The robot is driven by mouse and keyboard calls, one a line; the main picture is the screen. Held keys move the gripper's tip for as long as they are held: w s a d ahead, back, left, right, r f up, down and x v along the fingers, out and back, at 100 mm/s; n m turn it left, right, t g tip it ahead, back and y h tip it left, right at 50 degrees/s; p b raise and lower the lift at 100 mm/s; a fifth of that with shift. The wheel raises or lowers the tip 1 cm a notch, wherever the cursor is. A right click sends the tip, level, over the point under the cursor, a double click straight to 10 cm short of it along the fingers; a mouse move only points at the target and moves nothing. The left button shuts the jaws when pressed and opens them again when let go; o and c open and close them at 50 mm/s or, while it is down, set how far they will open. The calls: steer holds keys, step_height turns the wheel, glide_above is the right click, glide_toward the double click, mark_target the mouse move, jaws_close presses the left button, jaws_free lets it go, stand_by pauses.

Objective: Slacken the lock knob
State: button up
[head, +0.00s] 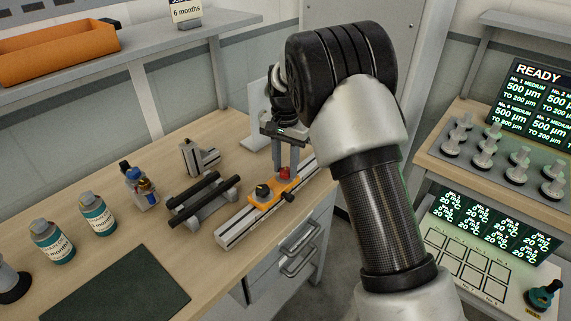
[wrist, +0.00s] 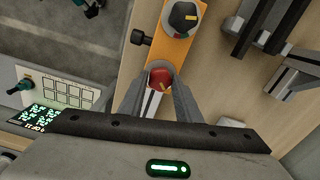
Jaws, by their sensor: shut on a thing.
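A red knob (head: 285,173) with a yellow mark sits at one end of an orange carriage (head: 264,203) on a metal rail (head: 232,234). My gripper (head: 285,168) points down with its two fingers on either side of the red knob and is shut on it. In the wrist view the red knob (wrist: 160,77) shows between the fingertips. A black knob (wrist: 184,18) with a yellow pointer stands on the same carriage (wrist: 165,50), apart from my fingers. A small black side knob (wrist: 140,37) sticks out from the carriage's side. No label shows which is the lock knob.
Black bars on a grey stand (head: 204,198) lie beside the rail. Several bottles (head: 97,214) and a dark green mat (head: 118,285) are on the bench's left. A drawer unit (head: 296,245) is below the rail. On the right stand several grey fittings (head: 509,167) and a lit panel.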

mark_target(285, 170)
steer(key=n+p, duration=0.1)
steer(key=n, duration=0.4)
steer(key=shift+w, duration=0.1)
stand_by(0.5)
steer(key=o, duration=1.1)
steer(key=shift+c, duration=0.2)
step_height(285, 170, up, 18)
steer(key=p, duration=0.1)
steer(key=shift+f, duration=0.25)
steer(key=shift+p, duration=0.3)
